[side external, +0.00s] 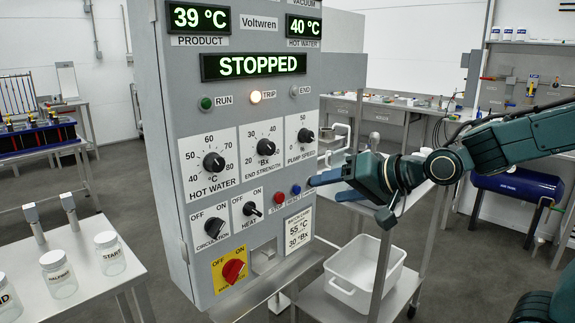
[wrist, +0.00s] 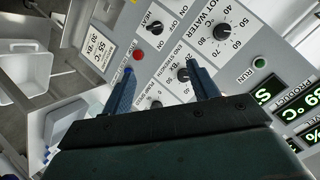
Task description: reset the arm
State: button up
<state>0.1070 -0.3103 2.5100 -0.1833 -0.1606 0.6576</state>
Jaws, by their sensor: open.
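The grey control panel (side external: 170,140) fills the middle of the side view. Its display (side external: 254,66) reads STOPPED, with 39 °C product and 40 °C hot water above. The trip lamp (side external: 255,97) glows; the run lamp (side external: 206,103) looks unlit. My gripper (side external: 325,188) is open and empty at the panel's right side, fingers toward its face. A red button (side external: 279,197) and a blue button (side external: 296,190) are just left of the fingers. In the wrist view my gripper (wrist: 160,70) has its left fingertip over or close to the blue button (wrist: 127,71); contact cannot be told.
Knobs (side external: 267,147) stick out of the panel, and a red rotary switch (side external: 233,271) sits low on yellow. A white tub (side external: 364,276) rests on a cart shelf below my gripper. Labelled jars (side external: 110,254) stand on the left table. Floor shows behind the panel.

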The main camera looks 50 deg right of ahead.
jog(key=s+f+n+g, duration=0.1)
jog(key=s+n+g, duration=0.2)
jog(key=s, duration=0.6)
jog(key=s+f+n+g+h, duration=0.1)
jog(key=s+n+g, duration=0.3)
jog(key=s, duration=0.5)
jog(key=shift+s+d+f+n, duration=0.3)
jog(key=shift+d+n, duration=0.1)
jog(key=shift+w, duration=0.1)
